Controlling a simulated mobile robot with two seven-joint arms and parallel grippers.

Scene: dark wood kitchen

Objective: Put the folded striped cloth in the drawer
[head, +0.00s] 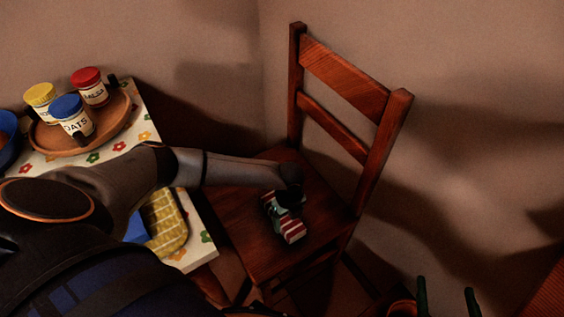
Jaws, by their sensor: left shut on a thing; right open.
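The folded striped cloth (294,232), red and white, is at the seat of the wooden chair (245,240). My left gripper (284,213) reaches down over the seat and is shut on the cloth, covering its middle. I cannot tell whether the cloth still touches the seat. My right gripper (447,300) shows at the bottom right edge, its two green fingers apart with nothing between them. No drawer shows in this view.
A table with a flowered cloth (205,255) stands left of the chair. It holds a round wooden tray (47,143) with jars, a blue bowl (8,150) and a yellow checked cloth (168,230). Walls stand behind the chair and its backrest.

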